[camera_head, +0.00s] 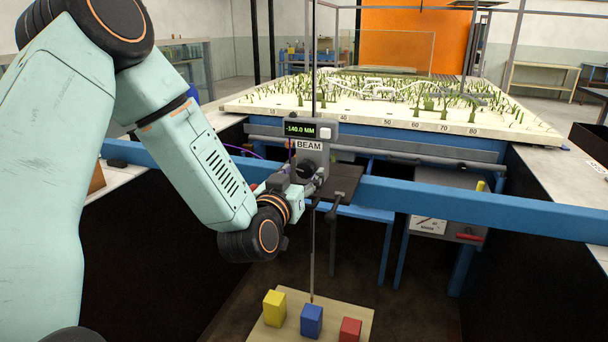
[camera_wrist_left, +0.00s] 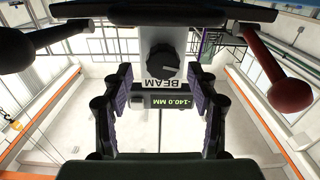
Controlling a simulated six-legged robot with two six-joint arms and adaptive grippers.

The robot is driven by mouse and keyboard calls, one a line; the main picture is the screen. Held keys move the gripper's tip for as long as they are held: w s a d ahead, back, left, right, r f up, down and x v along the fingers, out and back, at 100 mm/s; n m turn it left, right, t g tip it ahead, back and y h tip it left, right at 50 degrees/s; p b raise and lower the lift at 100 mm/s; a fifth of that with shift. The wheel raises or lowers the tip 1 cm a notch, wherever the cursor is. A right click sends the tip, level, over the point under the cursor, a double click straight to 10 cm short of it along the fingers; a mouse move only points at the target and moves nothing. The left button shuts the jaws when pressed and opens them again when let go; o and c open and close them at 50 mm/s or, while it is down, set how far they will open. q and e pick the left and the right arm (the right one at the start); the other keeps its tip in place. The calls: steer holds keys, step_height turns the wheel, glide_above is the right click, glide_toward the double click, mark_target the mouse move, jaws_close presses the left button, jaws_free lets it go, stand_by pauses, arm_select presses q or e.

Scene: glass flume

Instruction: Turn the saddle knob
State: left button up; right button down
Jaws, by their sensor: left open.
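The saddle knob (camera_head: 308,169) is dark and round, on the front of a grey saddle (camera_head: 311,152) labelled BEAM. A small display (camera_head: 307,129) above it reads -140.0 MM. In the left wrist view the saddle appears upside down, and the black knob (camera_wrist_left: 163,65) with a pale pointer mark shows clearly. My left gripper (camera_head: 306,184) is at the saddle, partly overlapping it in the head view. In the wrist view its fingers (camera_wrist_left: 162,80) are open, one on each side of the saddle, with gaps visible and nothing held. My right gripper does not show.
A blue beam (camera_head: 460,208) crosses in front, with a dark plate (camera_head: 342,180) beside the knob. In the wrist view, a black-ended handle (camera_wrist_left: 22,50) and red-ended handle (camera_wrist_left: 290,95) flank the saddle. Yellow, blue and red blocks stand on a board (camera_head: 268,333) below.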

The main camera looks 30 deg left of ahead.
arm_select(q)
steer(key=shift+w+a, duration=0.1)
steer(key=shift+w, duration=0.25)
steer(key=shift+w+a+f, duration=0.25)
steer(key=shift+w+a, duration=0.05)
steer(key=shift+a, duration=0.15)
steer(key=shift+s+d+r, duration=0.1)
steer(key=shift+d+r, duration=0.1)
steer(key=shift+d, duration=0.2)
steer(key=c, duration=0.3)
steer(key=shift+a+f, duration=0.1)
steer(key=shift+a, duration=0.15)
steer(key=c, duration=0.9)
steer(key=shift+o, duration=0.2)
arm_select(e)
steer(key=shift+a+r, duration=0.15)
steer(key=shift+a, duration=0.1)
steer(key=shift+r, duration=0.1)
